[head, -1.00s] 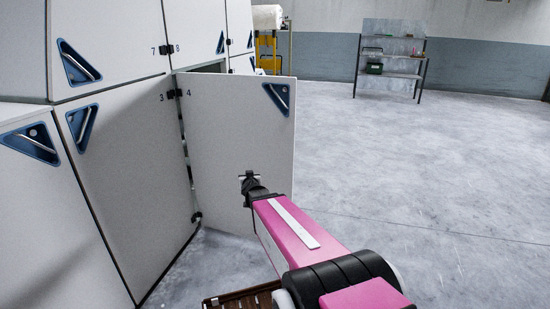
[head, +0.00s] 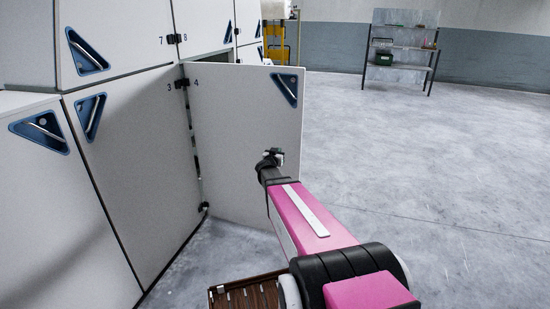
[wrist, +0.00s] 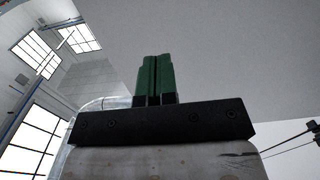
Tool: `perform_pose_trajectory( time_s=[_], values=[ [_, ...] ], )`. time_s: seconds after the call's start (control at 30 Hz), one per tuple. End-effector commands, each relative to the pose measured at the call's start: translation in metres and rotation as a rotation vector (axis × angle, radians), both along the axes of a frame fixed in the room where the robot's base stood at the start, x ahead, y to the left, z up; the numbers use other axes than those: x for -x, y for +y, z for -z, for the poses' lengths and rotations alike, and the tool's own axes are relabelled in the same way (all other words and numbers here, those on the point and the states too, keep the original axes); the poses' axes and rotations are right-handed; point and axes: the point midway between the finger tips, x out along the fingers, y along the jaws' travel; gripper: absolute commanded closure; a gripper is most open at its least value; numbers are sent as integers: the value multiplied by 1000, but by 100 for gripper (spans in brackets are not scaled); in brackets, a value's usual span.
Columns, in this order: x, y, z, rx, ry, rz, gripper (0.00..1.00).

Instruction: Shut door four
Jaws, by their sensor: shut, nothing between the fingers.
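Door four (head: 235,140) is a pale panel marked 4, standing wide open from its hinge edge beside door three. It has a blue triangular handle recess (head: 285,88) at its top outer corner. My gripper (head: 272,155) is in front of the door's face, right of its middle and below the recess. Its green fingers (wrist: 155,78) are closed together and empty in the wrist view, with a plain pale surface (wrist: 240,60) filling the upper right. I cannot tell whether the fingers touch the door.
Door three (head: 135,170) and the doors above, including seven (head: 115,40) and eight (head: 205,25), are closed. A brown slatted thing (head: 245,293) lies on the floor at the bottom. A shelf rack (head: 402,55) stands far back. The floor at right is clear.

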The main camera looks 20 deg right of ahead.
Motion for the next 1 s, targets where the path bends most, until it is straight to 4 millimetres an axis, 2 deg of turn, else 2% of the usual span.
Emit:
perform_pose_trajectory(
  time_s=[0.03, 0.1, 0.33, 1.0],
  values=[
    [-12, -7, 1, 1, -1, 1, 100],
    [-21, -15, 1, 1, -1, 2, 100],
    [-45, -31, 0, 1, -1, 0, 100],
    [-55, -41, 0, 0, 0, -7, 100]
  ],
)
